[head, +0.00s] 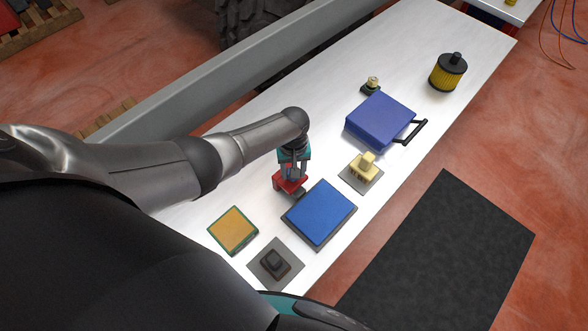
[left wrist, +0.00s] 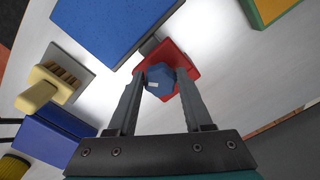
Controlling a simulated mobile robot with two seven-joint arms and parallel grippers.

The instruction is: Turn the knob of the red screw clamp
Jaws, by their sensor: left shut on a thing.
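The red screw clamp (head: 285,183) sits on the white bench beside a large blue block. In the left wrist view the red clamp body (left wrist: 176,55) carries a dark blue faceted knob (left wrist: 161,80) with a small white mark. My left gripper (head: 291,174) reaches down onto the clamp from above. In the left wrist view its two fingers (left wrist: 160,77) stand on either side of the knob, shut on it. In the head view the fingers and wrist hide most of the knob. My right gripper is not in view.
The blue block (head: 320,213) lies close to the clamp. The white bench (head: 425,45) also holds an orange-and-green block (head: 233,230), a black switch-like part (head: 275,262), a yellow part (head: 364,168), a blue case (head: 380,120), a small knobbed part (head: 372,84) and a yellow filter (head: 449,74).

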